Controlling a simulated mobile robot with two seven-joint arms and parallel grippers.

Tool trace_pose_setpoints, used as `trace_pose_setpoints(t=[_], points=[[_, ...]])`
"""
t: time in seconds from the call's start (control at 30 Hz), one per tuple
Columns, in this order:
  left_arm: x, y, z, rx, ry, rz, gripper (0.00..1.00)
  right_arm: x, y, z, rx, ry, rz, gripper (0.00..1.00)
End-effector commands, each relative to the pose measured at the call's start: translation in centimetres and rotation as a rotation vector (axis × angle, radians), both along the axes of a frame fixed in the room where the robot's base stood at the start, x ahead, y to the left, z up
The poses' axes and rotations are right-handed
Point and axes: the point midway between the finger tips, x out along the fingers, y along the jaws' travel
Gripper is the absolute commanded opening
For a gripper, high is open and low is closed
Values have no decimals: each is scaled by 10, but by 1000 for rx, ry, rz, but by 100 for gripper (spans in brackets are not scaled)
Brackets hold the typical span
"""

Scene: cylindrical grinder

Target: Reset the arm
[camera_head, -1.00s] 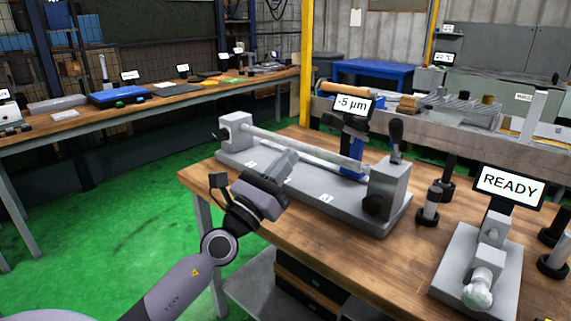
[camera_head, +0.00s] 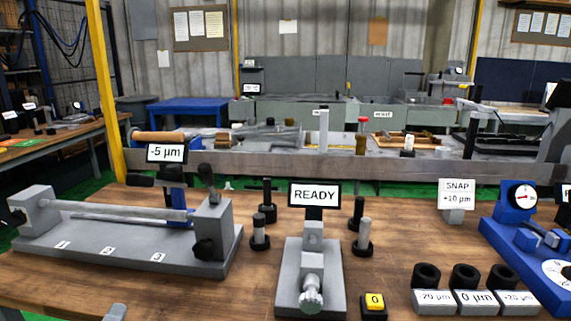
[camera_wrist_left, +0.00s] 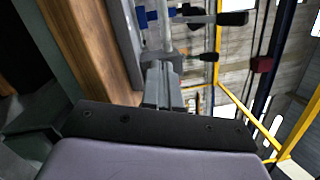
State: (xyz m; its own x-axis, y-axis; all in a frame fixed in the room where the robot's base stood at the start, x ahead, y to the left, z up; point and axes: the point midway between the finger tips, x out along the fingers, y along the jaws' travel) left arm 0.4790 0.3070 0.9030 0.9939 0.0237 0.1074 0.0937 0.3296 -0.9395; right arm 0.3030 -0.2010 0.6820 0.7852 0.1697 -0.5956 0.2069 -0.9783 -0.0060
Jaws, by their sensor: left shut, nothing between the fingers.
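My left gripper (camera_head: 115,312) shows only as a small grey tip at the bottom left edge of the head view, in front of the bench fixture. In the left wrist view its fingers (camera_wrist_left: 160,72) are together with nothing between them. The rest of my left arm is out of the head view. My right gripper is not in view.
The wooden bench (camera_head: 210,290) carries a grey fixture (camera_head: 120,255) with a long bar and a "-5 µm" display (camera_head: 166,153). A device with a "READY" screen (camera_head: 314,195), black-based posts, black rings (camera_head: 466,276) and a blue gauge stand (camera_head: 510,220) are to its right.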

Motion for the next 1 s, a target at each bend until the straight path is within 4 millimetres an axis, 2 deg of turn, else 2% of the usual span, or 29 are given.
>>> trace_pose_setpoints(t=[0.1,0.3,0.5,0.6,0.7,1.0], points=[[-25,-12,-46,-358,145,-2,0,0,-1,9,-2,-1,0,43],[-78,-41,-116,-950,375,72,0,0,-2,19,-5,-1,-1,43],[-138,-77,-167,-1473,563,221,0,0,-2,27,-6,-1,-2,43],[-160,-91,-180,-1649,620,289,0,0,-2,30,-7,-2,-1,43],[-173,-100,-187,-1755,651,336,0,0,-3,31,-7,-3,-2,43],[-178,-104,-190,-1798,664,354,0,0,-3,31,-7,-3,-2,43]])
